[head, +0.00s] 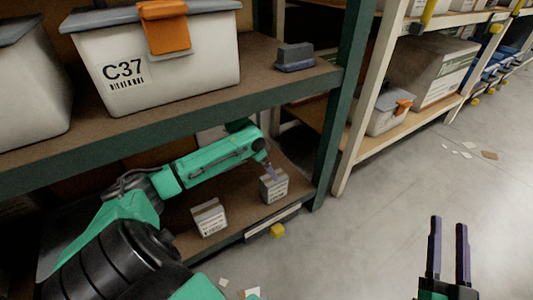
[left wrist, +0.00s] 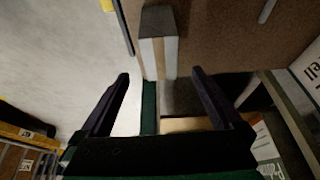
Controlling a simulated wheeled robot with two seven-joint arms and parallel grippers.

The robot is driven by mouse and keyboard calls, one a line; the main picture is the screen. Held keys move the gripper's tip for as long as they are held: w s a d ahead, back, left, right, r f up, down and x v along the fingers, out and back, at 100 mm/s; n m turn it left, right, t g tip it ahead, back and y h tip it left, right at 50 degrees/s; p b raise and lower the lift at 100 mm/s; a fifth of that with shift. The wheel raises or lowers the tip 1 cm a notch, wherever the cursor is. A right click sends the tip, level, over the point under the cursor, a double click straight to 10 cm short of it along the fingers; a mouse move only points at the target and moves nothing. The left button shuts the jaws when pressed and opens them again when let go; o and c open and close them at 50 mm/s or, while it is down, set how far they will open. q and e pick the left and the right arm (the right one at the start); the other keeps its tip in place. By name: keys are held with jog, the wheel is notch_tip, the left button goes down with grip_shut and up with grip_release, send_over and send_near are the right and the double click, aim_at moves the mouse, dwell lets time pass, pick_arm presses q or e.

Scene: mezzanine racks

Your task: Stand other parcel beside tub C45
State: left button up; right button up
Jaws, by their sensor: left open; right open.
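Two small grey parcels with white labels stand on the lower shelf: one parcel (head: 208,218) is left of centre, the other parcel (head: 274,188) is near the shelf's right end. My left gripper (head: 269,170) is at the right-hand parcel and partly hidden by its own arm. In the left wrist view, my left gripper (left wrist: 160,76) is open, with a parcel (left wrist: 158,45) just ahead between its fingertips. My right gripper (head: 449,250) is open and empty over the floor at right. No label C45 is readable; the arm covers part of the lower shelf.
Tub C37 (head: 155,60) with an orange latch stands on the upper shelf (head: 200,103). A dark grey object (head: 294,57) lies to its right. A green post (head: 340,110) bounds the shelf's right end. A yellow block (head: 277,230) is at the lower shelf's front. Floor at right is mostly clear.

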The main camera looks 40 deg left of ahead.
pick_arm(q)
jog(key=w+d+f+m+t+h, duration=0.1)
jog(key=d+f+t+h, duration=0.1)
jog(key=d, duration=0.7)
jog(key=w+d+f+m+t+h, duration=0.1)
jog(key=d+f+t+h, duration=0.15)
jog(key=d, duration=0.75)
jog(key=d+r+t+h, duration=0.2)
jog(key=d+r+t, duration=0.25)
jog(key=d, duration=0.35)
jog(key=s+d+r+n+t, duration=0.1)
jog(key=s+r+t, duration=0.1)
jog(key=r, duration=0.3)
jog(key=s+d+r+n+t, duration=0.1)
jog(key=s+d+r+t, duration=0.1)
jog(key=r, duration=0.4)
jog(key=s+d+r+n+t, duration=0.1)
jog(key=s+r+t, duration=0.1)
jog(key=r, duration=0.4)
jog(key=shift+d+t+h, duration=0.3)
jog(key=shift+t+h, duration=0.05)
jog(key=shift+t, duration=0.45)
jog(key=shift+f, duration=0.1)
